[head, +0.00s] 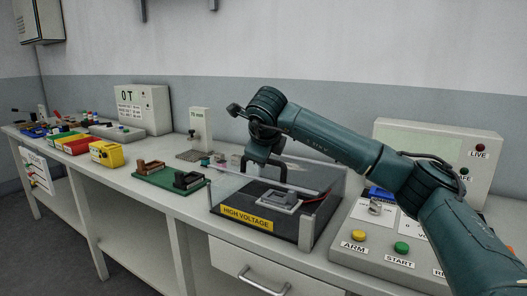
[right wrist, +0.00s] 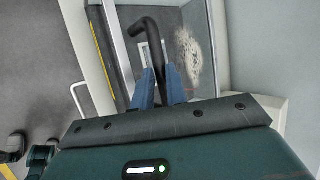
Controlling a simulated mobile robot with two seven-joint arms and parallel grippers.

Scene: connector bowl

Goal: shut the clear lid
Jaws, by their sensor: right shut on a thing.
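A dark box with a yellow HIGH VOLTAGE label (head: 247,218) stands on the bench, with a grey block (head: 278,199) inside. Its clear lid (head: 300,178) shows as a see-through pane with a pale edge, held tilted above the box rather than flat on it. The lid also shows in the right wrist view (right wrist: 190,50), with a pale smudge. My right gripper (head: 262,160) is over the lid. In the right wrist view its blue fingers (right wrist: 159,88) are shut on a black bent handle (right wrist: 150,50). My left gripper is not in view.
A control panel (head: 385,235) with ARM and START buttons stands close on the right, partly behind my arm. A green board (head: 160,178) with terminal blocks lies left of the box. Coloured boxes (head: 85,143) stand farther left. A drawer handle (head: 262,283) juts out below.

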